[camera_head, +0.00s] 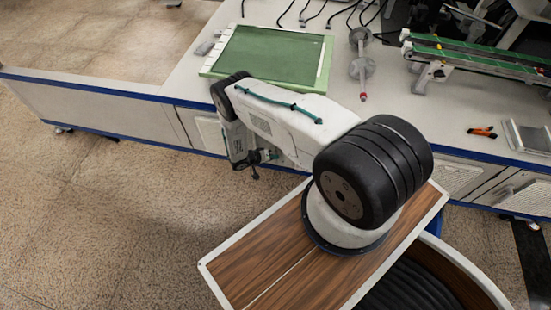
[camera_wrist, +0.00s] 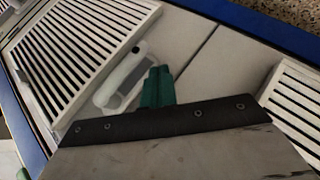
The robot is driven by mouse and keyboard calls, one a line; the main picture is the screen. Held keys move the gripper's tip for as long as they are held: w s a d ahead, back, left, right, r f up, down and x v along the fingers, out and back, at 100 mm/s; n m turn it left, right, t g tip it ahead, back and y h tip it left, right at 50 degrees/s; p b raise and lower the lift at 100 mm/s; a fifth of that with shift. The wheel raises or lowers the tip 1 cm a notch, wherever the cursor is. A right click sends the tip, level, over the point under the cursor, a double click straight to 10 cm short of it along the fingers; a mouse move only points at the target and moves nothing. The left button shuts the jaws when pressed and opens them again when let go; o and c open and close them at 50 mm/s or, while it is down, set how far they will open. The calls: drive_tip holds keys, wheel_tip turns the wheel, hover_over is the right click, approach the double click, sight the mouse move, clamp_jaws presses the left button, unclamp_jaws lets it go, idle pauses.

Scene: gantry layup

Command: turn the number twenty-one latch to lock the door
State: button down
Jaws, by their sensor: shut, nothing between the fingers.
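A white latch handle (camera_wrist: 122,74) with a grey recess sits on a pale cabinet front in the wrist view. No number on it can be read. A slatted vent door panel (camera_wrist: 82,45) lies to its left. My gripper (camera_wrist: 158,84) shows green fingers, shut and empty, just right of the latch; I cannot tell whether they touch it. In the head view my gripper (camera_head: 262,157) is low in front of the bench's cabinet side, and my arm hides the latch there.
A long white bench (camera_head: 195,83) with blue edging carries a green board (camera_head: 268,57), a metal stand (camera_head: 362,66) and an orange-and-black tool (camera_head: 482,132). Another slatted panel (camera_wrist: 294,105) is at right in the wrist view. Speckled floor (camera_head: 110,220) lies open at left.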

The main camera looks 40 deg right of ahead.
drive_tip(key=w+a, duration=0.5)
drive_tip(key=a, duration=0.5)
drive_tip(key=shift+w+a, duration=0.15)
drive_tip(key=shift+a, duration=0.25)
drive_tip(key=shift+r, duration=0.1)
